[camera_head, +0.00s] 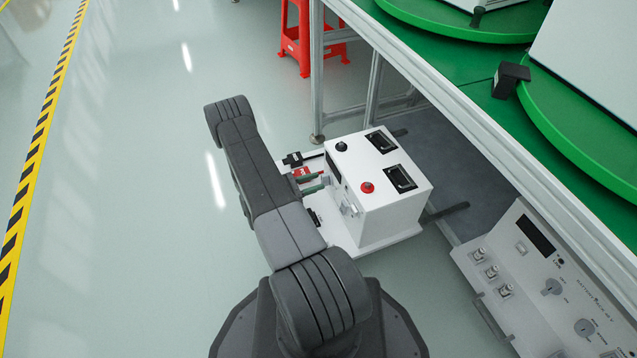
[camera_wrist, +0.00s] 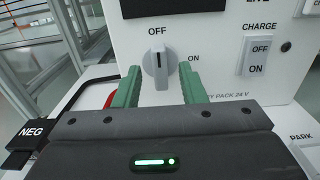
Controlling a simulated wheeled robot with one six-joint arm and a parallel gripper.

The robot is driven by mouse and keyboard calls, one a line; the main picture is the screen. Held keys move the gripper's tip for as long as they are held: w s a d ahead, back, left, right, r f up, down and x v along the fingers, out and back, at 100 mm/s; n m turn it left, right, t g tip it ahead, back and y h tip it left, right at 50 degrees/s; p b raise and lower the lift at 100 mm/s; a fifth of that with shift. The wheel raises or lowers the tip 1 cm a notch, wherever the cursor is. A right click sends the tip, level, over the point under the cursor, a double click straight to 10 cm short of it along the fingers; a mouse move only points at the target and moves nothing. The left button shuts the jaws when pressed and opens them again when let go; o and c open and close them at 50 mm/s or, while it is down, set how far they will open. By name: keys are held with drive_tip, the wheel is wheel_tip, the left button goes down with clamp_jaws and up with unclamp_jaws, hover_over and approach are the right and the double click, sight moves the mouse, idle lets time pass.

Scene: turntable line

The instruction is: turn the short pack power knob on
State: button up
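The power knob (camera_wrist: 158,65) is a grey rotary knob on the white front face of the pack. Its handle stands upright with its mark pointing up at the OFF label; ON is printed to its right. The white pack (camera_head: 388,218) sits low on the floor beside the green-topped table in the head view. My gripper (camera_wrist: 160,84) is open, with one green finger on each side of the knob and a visible gap on both sides. In the head view my gripper (camera_head: 312,182) is at the pack's left face, and the knob cannot be made out there.
A CHARGE rocker switch (camera_wrist: 258,55) is right of the knob. A black NEG connector (camera_wrist: 33,140) is at lower left, with a red part beside it. A PARK label is at lower right. Another control panel (camera_head: 540,275) stands at right; open floor lies left.

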drive_tip(key=shift+x, duration=0.95)
clamp_jaws()
